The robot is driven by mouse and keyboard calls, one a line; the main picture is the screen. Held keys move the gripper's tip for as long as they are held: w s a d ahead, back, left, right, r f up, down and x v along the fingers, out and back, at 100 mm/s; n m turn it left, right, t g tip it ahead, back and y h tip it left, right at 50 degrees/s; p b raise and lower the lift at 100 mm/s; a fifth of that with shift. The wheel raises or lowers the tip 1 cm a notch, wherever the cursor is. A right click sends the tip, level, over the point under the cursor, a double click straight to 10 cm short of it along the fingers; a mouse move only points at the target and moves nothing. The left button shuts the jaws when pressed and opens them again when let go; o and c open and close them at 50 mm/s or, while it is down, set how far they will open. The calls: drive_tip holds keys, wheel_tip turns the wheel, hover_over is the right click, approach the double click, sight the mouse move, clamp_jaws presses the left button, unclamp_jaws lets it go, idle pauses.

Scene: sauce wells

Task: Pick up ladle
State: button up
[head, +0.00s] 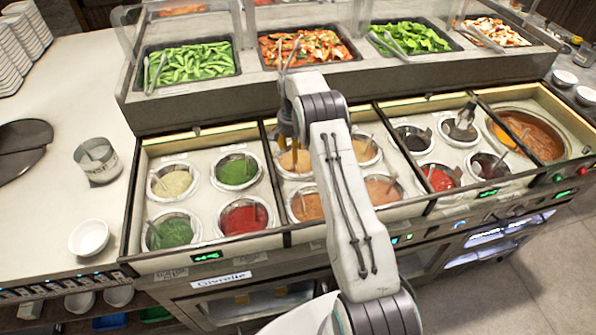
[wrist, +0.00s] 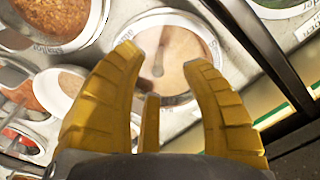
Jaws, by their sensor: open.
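My gripper (wrist: 168,55) is open and empty, its yellow fingers pointing into a round well of beige sauce (wrist: 185,55). A thin grey ladle (wrist: 159,62) stands in that sauce, showing between the fingertips; no contact with it is visible. In the head view my gripper (head: 291,140) is over the back-left well (head: 296,161) of the middle section, and my arm covers part of that section. The ladle in that well is hard to make out there. Other sauce wells also hold ladles, such as the red sauce's ladle (head: 256,213).
Food trays of green beans (head: 195,62) and other vegetables stand behind a raised ledge at the back. Dark dividers (head: 403,150) separate the well sections. A white bowl (head: 88,238) and a metal container (head: 97,158) sit on the left counter, which has free room.

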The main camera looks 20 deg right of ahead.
drive_tip(key=shift+f+p, duration=0.3)
drive_tip(key=shift+f, duration=1.15)
drive_tip(key=shift+o, duration=0.3)
clamp_jaws()
